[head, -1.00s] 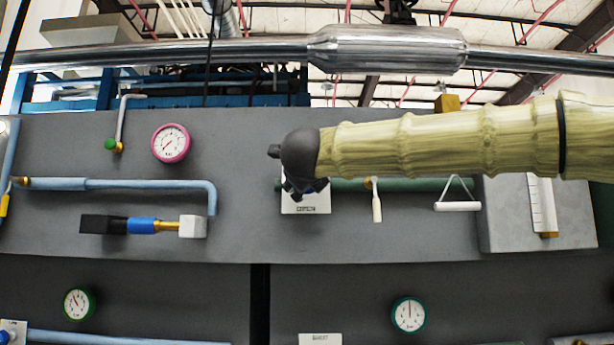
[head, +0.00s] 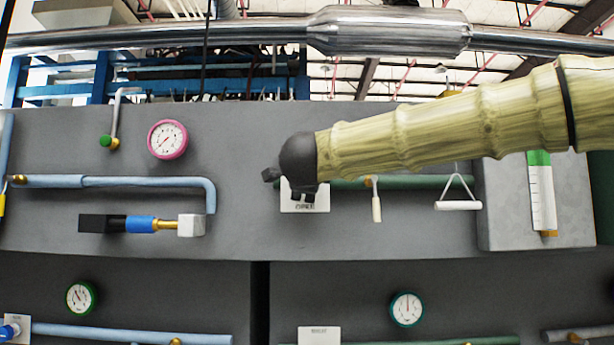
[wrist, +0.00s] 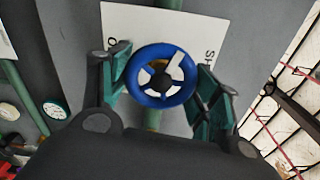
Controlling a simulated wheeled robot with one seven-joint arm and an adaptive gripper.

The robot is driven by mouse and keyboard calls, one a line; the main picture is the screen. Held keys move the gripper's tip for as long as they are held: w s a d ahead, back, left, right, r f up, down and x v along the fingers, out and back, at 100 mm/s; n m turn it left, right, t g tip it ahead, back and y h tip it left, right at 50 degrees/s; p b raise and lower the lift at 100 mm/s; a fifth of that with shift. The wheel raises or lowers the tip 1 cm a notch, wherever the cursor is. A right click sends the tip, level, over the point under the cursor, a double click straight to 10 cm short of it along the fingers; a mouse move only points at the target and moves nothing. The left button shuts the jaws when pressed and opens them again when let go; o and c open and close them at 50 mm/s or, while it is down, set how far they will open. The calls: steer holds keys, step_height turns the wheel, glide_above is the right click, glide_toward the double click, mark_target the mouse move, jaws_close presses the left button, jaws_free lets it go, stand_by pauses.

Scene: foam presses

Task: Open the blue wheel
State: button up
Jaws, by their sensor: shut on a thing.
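My gripper (wrist: 162,72) has one finger on each side of the rim and is shut on the wheel. In the head view my gripper (head: 303,190) is in front of a white label plate (head: 321,203) on the upper panel. There the wheel is hidden behind my gripper and arm.
A green pipe (head: 420,182) runs right from the plate, with a white lever (head: 376,206) and a white hanging handle (head: 458,206). A pink-rimmed gauge (head: 167,139) and blue pipe (head: 130,182) are at left. A metal bar (head: 200,36) crosses above.

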stand_by(0.4)
steer(key=o, duration=1)
steer(key=shift+s, duration=0.1)
steer(key=s, duration=1.1)
steer(key=shift+s, duration=0.4)
